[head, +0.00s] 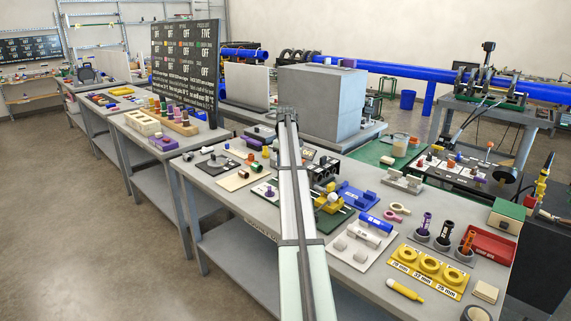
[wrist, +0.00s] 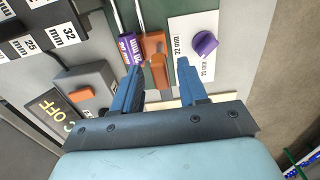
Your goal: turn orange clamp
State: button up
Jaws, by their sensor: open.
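In the wrist view, the orange clamp (wrist: 157,69) is a small upright orange piece standing near a purple labelled part. My gripper (wrist: 160,67) is open, with one blue finger on each side of the clamp in the picture. The clamp shows between the fingertips, closer to the left finger. I cannot tell whether either finger touches it or how far below the tips it is. In the head view, my gripper (head: 287,112) is at the far end of my arm over the back of the workbench. I cannot make out the orange clamp there.
In the wrist view, a purple knob (wrist: 205,43) on a white plate is right of the clamp. A grey box with an orange button (wrist: 82,93) is left. In the head view, a large grey box (head: 320,103) and a black sign board (head: 186,70) stand near my gripper.

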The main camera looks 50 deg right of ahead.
grip_shut()
jog(key=shift+m, duration=0.3)
dwell(0.3)
jog(key=m, duration=1.3)
jog(key=shift+m, duration=2.1)
